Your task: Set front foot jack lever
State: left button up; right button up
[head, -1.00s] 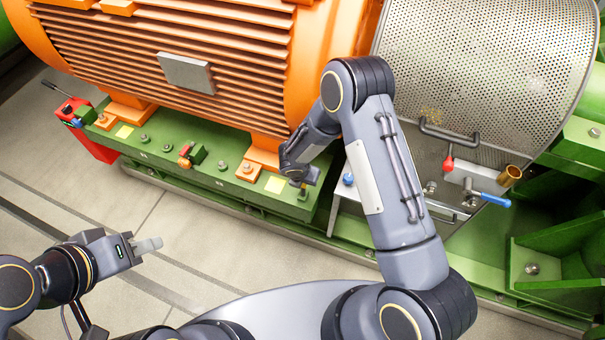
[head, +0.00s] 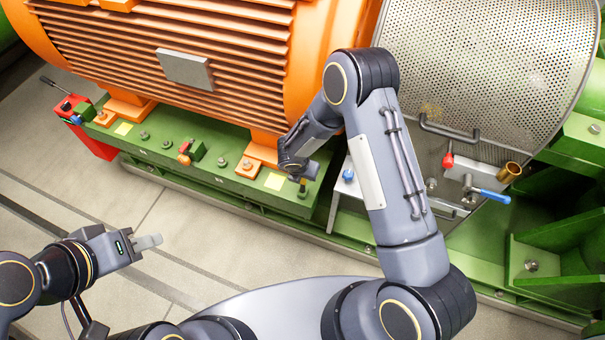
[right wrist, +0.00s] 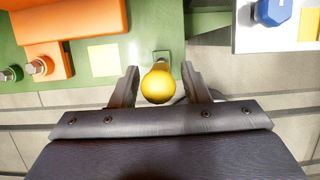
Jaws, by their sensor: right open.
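A round yellow knob (right wrist: 159,86) sits between the two fingers of my right gripper (right wrist: 160,88) in the right wrist view. The fingers are open on either side, with a gap to the knob. Below the knob, its stem is hidden; a small bracket shows just beyond it on the green base. In the head view my right gripper (head: 300,172) is at the right end of the green base (head: 225,172), near the orange motor foot, partly hidden by its own wrist. My left gripper (head: 148,242) is over the floor at lower left, apart from everything, seen side-on.
A red box with a black lever (head: 68,104) stands at the far left. A white stand with a blue knob (head: 348,175) is right of the right gripper. A blue-handled valve (head: 490,195) lies further right. Floor at left is clear.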

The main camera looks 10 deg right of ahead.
jog(key=v, duration=0.6)
jog(key=shift+r, duration=0.2)
jog(key=shift+s, duration=0.1)
jog(key=s+d+r+m+y, duration=0.1)
jog(key=s+d+r+m, duration=0.45)
jog(key=r+m, duration=0.35)
jog(key=s+d+r+m+y, duration=0.1)
jog(key=s+d+r+m, duration=0.3)
jog(key=d+r+m, duration=0.45)
jog(key=s+a+r+m+t+y, duration=0.1)
jog(key=s+a+r+m+y, duration=0.1)
jog(key=s+r+m, duration=0.2)
jog(key=s+a+r+m+t+y, duration=0.1)
jog(key=s+a+r+m+y, duration=0.1)
jog(key=s+r+m, duration=0.3)
jog(key=s+m, duration=0.4)
jog(key=s, duration=0.3)
jog(key=shift+s+a, duration=0.2)
jog(key=shift+s, duration=0.2)
